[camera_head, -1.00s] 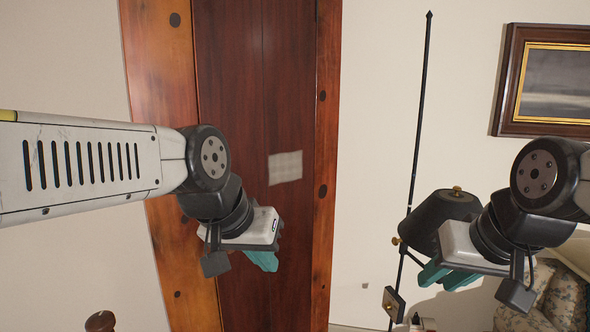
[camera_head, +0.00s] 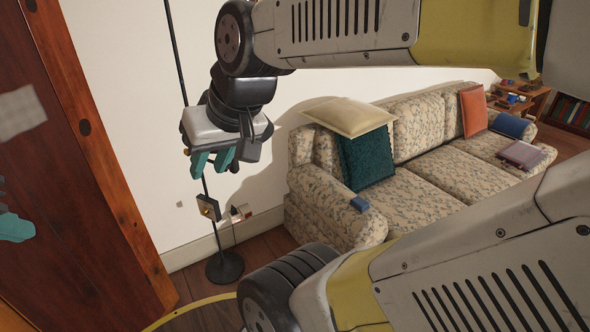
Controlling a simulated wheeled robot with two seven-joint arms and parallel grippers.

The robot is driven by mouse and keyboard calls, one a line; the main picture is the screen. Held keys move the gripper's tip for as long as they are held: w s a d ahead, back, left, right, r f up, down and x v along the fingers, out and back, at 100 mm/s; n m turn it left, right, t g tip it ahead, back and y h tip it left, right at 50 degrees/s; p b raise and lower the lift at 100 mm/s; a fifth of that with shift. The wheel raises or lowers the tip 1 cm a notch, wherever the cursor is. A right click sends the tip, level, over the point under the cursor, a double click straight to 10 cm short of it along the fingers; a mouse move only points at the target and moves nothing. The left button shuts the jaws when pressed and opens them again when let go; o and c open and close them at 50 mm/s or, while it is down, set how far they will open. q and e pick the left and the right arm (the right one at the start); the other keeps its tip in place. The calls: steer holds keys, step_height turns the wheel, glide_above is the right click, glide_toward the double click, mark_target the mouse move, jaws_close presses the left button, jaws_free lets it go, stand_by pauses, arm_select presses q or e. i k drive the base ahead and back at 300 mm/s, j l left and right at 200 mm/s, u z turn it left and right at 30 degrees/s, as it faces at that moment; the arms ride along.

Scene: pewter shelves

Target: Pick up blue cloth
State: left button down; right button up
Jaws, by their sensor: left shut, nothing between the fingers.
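A larger blue piece (camera_head: 511,126) is at the sofa's far arm; I cannot tell which of the two is the blue cloth. My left gripper (camera_head: 14,227) shows only its teal fingers at the left edge, in front of the dark wood; it is shut and empty, far from both blue things. My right gripper (camera_head: 212,161) hangs in front of the white wall, left of the sofa, its teal fingers apart with nothing seen between them.
The patterned sofa (camera_head: 425,179) holds a cream cushion (camera_head: 349,115), a teal cushion (camera_head: 366,158), an orange cushion (camera_head: 473,111) and a mauve item (camera_head: 521,154). A black floor lamp base (camera_head: 224,267) stands on the wood floor. A wooden panel (camera_head: 75,200) is at left.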

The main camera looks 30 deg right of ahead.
mark_target(361, 205)
steer(key=z, duration=1.9)
steer(key=i+l, duration=0.1)
steer(key=i, duration=1.15)
steer(key=i+j+u, duration=0.05)
